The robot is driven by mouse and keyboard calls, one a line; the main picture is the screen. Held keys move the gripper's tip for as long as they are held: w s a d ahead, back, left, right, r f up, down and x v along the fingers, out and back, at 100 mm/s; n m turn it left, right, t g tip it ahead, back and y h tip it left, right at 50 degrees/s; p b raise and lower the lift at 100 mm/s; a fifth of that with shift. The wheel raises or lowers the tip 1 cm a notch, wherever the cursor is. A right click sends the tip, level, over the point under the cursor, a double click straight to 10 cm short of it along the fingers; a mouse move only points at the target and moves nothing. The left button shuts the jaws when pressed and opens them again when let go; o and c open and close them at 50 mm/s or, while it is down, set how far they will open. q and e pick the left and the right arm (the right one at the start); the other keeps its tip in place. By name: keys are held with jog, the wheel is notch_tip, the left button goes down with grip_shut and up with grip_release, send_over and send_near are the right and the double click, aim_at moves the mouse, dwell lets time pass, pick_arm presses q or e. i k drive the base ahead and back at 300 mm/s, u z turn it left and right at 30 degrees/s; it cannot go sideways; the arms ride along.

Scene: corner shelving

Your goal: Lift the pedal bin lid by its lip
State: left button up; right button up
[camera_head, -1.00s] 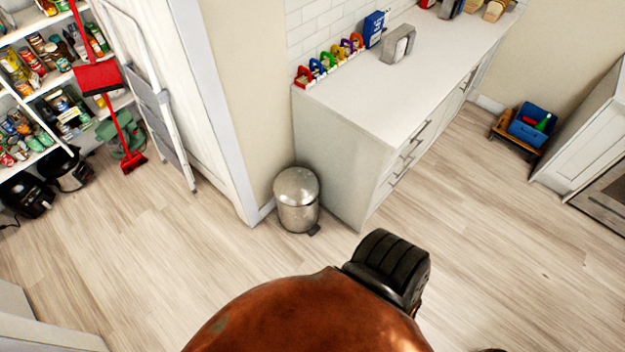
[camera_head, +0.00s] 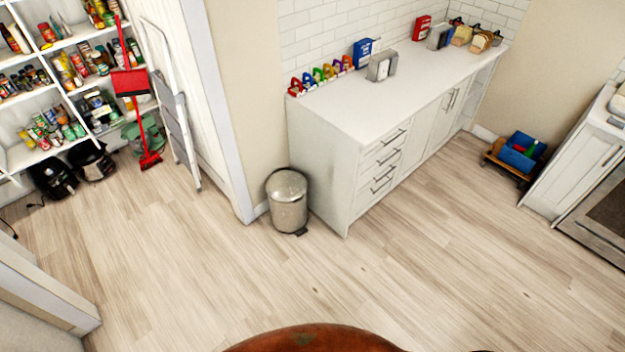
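The pedal bin (camera_head: 288,210) is a small silver metal cylinder standing upright on the wood floor, between the wall corner and the white counter's end. Its domed lid (camera_head: 286,184) is shut. A dark pedal (camera_head: 301,232) shows at its base, toward the lower right. The lid's lip is too small to make out clearly. Neither of my grippers is in view. Only the top of my own orange body shows at the bottom edge, well apart from the bin.
The white counter (camera_head: 345,112) with drawers stands just right of the bin. A stepladder (camera_head: 178,125), a red broom (camera_head: 148,150) and pantry shelves (camera_head: 20,158) are at left. A wheeled cart (camera_head: 516,155) stands far right. The floor (camera_head: 330,280) before the bin is clear.

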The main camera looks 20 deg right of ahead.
aim_at(284, 186)
jog(key=z, duration=0.35)
jog(key=i, duration=1.35)
jog(key=u, duration=0.55)
